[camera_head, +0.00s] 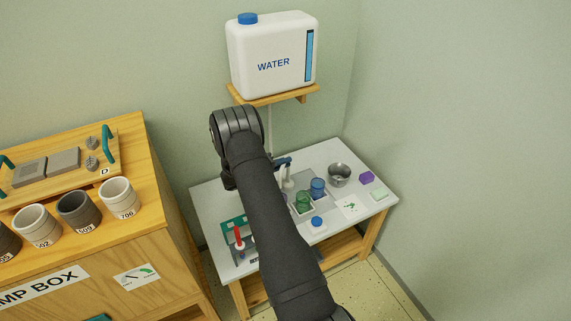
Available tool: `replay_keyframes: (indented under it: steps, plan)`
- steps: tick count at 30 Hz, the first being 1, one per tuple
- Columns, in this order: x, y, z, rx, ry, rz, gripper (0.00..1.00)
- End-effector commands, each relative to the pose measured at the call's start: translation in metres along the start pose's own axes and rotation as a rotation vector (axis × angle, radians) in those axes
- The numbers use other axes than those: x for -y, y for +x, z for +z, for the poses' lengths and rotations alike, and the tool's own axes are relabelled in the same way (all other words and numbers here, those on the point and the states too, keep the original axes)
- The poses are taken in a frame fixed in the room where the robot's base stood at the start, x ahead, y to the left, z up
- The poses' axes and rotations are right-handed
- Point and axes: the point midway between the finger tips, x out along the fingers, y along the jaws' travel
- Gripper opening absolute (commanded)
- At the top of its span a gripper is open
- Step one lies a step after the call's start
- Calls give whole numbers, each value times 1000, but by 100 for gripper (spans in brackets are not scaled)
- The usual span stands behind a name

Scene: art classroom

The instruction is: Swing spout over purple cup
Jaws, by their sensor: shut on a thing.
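A green cup (303,203) and a blue cup (318,187) stand on a grey patch right of the post.
A water tank (272,52) sits on a wall shelf above the table. A teal rack (233,227) is left of my arm. Numbered pots stand on the wooden cabinet (160,225).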

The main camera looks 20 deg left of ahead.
Motion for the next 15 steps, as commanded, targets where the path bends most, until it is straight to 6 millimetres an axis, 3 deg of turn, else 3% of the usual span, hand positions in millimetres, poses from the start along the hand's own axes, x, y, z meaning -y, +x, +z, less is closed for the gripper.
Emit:
replay_keyframes:
  steps: [13, 14, 15]
  plan:
    - [0, 0, -1, 7, 3, 1, 0]
    - [0, 0, -1, 7, 3, 1, 20]
    - [0, 0, -1, 7, 3, 1, 28]
